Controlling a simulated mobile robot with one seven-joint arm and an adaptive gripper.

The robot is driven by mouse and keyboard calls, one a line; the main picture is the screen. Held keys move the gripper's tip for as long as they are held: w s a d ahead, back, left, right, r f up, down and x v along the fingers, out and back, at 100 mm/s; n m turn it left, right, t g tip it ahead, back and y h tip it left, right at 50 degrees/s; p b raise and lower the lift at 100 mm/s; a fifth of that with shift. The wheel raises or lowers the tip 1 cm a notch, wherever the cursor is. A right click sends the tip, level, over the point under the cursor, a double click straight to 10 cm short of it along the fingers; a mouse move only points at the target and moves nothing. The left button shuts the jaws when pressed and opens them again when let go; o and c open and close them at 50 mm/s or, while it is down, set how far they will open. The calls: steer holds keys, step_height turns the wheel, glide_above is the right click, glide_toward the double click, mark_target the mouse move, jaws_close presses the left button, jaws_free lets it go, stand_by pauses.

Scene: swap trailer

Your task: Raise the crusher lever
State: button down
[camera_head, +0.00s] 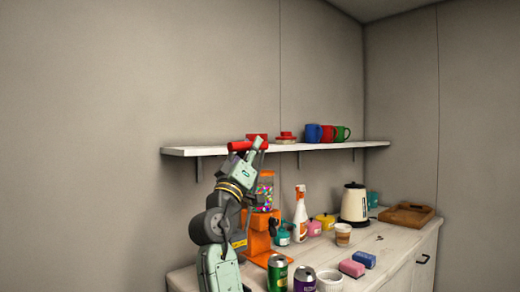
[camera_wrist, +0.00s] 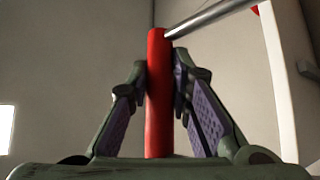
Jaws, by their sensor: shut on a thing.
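The crusher lever shows in the wrist view as a grey metal bar (camera_wrist: 212,16) with a red cylindrical handle (camera_wrist: 158,120). The handle stands between the two finger pads of my gripper (camera_wrist: 160,85), which is shut on it. The bar runs from the top of the handle to the upper right. In the head view my gripper (camera_head: 255,147) is raised at the left part of the wall shelf, beside red parts (camera_head: 240,146). My arm and gripper hide much of that spot, and the crusher body is not clear.
The shelf (camera_head: 190,151) holds a red item (camera_head: 287,135) and several mugs (camera_head: 328,133). Below, an orange candy dispenser (camera_head: 259,240) stands close to my arm. Cans (camera_head: 277,275), a spray bottle (camera_head: 300,220), a kettle (camera_head: 355,205) and a wooden tray (camera_head: 406,216) stand on the counter (camera_head: 395,245).

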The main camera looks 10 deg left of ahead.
steer(key=shift+s+a+r+n+y, duration=0.15)
steer(key=shift+a+r+n+y, duration=0.2)
steer(key=shift+r+y, duration=0.2)
steer(key=c, duration=1.8)
jaws_free()
steer(key=o, duration=0.4)
steer(key=shift+a, duration=0.15)
steer(key=shift+c, duration=0.2)
steer(key=shift+f, duration=0.1)
steer(key=d+v, duration=0.1)
steer(key=v, duration=1)
steer(key=shift+f, duration=0.5)
steer(key=shift+h, duration=0.25)
